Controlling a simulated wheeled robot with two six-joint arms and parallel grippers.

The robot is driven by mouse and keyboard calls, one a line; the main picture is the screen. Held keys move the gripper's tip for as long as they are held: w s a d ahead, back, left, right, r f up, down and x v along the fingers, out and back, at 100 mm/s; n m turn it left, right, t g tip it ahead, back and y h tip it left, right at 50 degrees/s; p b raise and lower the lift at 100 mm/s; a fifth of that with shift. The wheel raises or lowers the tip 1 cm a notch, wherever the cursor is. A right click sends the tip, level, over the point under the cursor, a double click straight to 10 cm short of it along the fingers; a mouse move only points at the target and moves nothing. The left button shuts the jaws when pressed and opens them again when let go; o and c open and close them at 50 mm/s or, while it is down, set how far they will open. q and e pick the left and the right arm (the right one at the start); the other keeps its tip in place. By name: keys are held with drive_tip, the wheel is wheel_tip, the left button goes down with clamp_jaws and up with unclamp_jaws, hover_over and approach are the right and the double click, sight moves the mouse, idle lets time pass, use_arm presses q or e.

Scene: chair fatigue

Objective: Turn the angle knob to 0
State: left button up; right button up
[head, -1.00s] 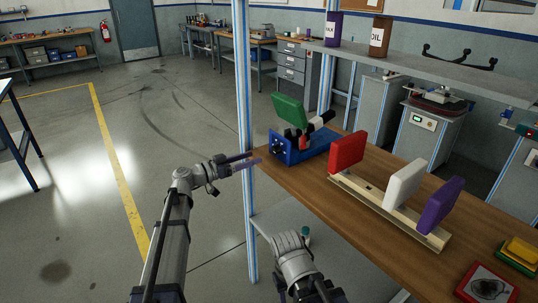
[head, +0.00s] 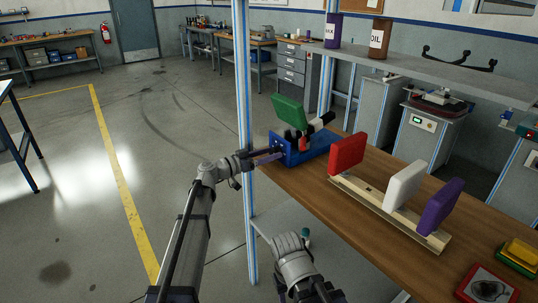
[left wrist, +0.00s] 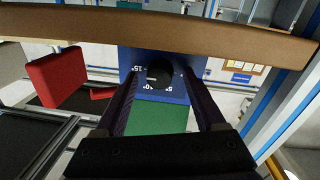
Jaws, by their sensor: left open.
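The blue device (head: 313,147) with a green paddle (head: 289,111) stands at the table's left end in the head view. The dark round angle knob (left wrist: 160,72) shows in the left wrist view on the device's blue panel, among white angle numbers including 15 and 10. A small white mark shows on the knob's left side; its exact reading is too small to tell. My left gripper (head: 270,155) is open and points at the panel. In the left wrist view its fingers (left wrist: 165,88) lie on either side of the knob; contact cannot be told. My right gripper's fingers are not seen.
The wooden table (head: 320,190) holds a rack (head: 365,193) with red, white and purple paddles right of the device. A blue-white post (head: 243,80) stands close to my left gripper. Floor to the left is open.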

use_arm(q)
drive_tip(key=shift+c, duration=0.3)
clamp_jaws()
